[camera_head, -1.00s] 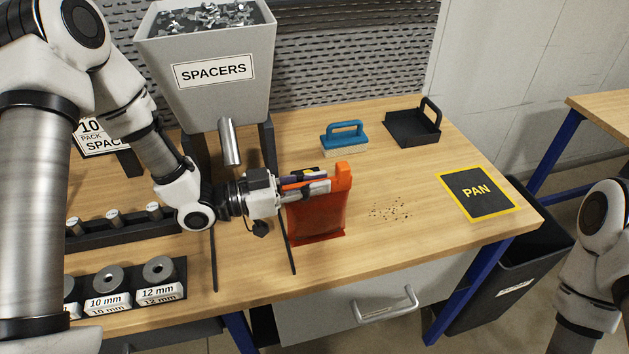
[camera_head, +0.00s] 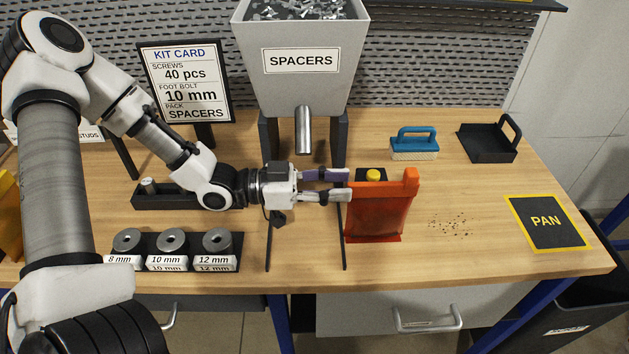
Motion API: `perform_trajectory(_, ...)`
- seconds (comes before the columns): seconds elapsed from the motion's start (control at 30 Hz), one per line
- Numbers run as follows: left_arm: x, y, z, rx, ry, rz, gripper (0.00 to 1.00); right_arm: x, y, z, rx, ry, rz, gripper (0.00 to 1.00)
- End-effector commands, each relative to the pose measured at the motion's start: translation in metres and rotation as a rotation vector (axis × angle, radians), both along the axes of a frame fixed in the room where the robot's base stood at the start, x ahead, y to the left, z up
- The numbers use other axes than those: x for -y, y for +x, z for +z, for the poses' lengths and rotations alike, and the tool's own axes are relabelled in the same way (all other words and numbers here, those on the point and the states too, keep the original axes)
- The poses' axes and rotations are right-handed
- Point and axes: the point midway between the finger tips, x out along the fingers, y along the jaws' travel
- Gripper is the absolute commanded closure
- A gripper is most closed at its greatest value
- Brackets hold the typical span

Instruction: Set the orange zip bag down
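The orange zip bag (camera_head: 376,215) stands upright on the wooden table, its lower edge on the tabletop and a raised tab at its upper right corner. My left gripper (camera_head: 350,185) is just left of the bag's upper part, pointing right. My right gripper is out of view.
The spacer hopper (camera_head: 302,80) with its chute stands behind my gripper. A yellow button (camera_head: 373,175) is behind the bag. Dark specks (camera_head: 452,224), the PAN mat (camera_head: 547,222), a blue brush (camera_head: 415,145) and a black dustpan (camera_head: 488,143) lie right.

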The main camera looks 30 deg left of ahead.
Motion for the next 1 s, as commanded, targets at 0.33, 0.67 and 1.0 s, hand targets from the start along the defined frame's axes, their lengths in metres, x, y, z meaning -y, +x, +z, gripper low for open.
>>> perform_trajectory(0.33, -0.031, -0.021, 0.003, 0.001, -0.002, 0.002, 0.63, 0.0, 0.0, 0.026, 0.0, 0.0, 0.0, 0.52)
perform_trajectory(0.67, -0.034, -0.023, -0.001, 0.001, 0.003, 0.001, 0.63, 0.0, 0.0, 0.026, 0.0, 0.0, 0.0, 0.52)
perform_trajectory(1.0, -0.033, -0.023, -0.001, 0.001, 0.003, 0.001, 0.63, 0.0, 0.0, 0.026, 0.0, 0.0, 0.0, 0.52)
